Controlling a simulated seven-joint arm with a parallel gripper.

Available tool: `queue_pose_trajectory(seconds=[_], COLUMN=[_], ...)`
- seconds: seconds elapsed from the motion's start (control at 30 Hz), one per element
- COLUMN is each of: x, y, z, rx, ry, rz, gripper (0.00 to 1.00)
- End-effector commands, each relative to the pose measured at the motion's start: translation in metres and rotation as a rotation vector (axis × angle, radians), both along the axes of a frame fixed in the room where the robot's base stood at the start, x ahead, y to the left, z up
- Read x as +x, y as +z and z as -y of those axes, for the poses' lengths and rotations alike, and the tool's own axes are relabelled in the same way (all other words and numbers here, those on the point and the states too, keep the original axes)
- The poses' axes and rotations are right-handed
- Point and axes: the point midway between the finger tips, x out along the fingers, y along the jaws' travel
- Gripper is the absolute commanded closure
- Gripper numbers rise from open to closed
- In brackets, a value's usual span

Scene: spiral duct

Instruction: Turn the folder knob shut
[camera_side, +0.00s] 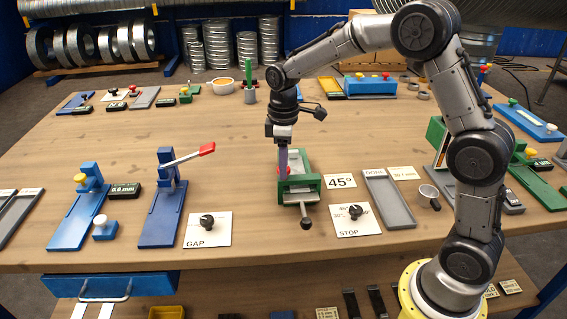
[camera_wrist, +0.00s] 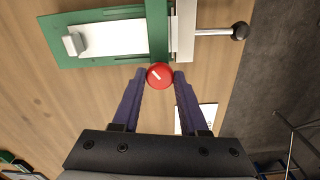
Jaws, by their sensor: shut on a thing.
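The folder is a green frame with a pale plate and a handle rod ending in a dark ball (camera_side: 306,222); its green body (camera_side: 295,178) lies on the table in the side view. The folder knob is red with a white mark; it shows in the wrist view (camera_wrist: 159,76) at the folder's edge. In the side view only a sliver of the knob is visible behind my gripper (camera_side: 283,172). In the wrist view the purple fingertips of my gripper (camera_wrist: 160,78) are at both sides of the knob, shut on it.
A GAP card (camera_side: 207,230) and a STOP card (camera_side: 355,220), each with a black knob, lie near the front edge. A 45° sign (camera_side: 340,181) and a grey DONE tray (camera_side: 389,203) are right of the folder. A blue stand with a red-tipped lever (camera_side: 165,205) is left.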

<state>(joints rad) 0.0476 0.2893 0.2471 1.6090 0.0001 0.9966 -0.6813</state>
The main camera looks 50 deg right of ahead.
Motion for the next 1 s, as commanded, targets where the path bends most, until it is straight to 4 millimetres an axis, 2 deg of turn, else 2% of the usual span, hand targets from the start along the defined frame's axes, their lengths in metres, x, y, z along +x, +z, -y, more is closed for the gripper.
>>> queue_pose_trajectory(seconds=[0.5,0.73,1.0], x=[0.0006,0.0005,0.0006], y=[0.0023,0.0024,0.0025], z=[0.0001,0.0001,0.0001], rx=[0.0,0.0,0.0], ry=[-0.446,-0.566,-0.628], rz=[0.004,0.004,0.004], gripper=[1.0,1.0,1.0])
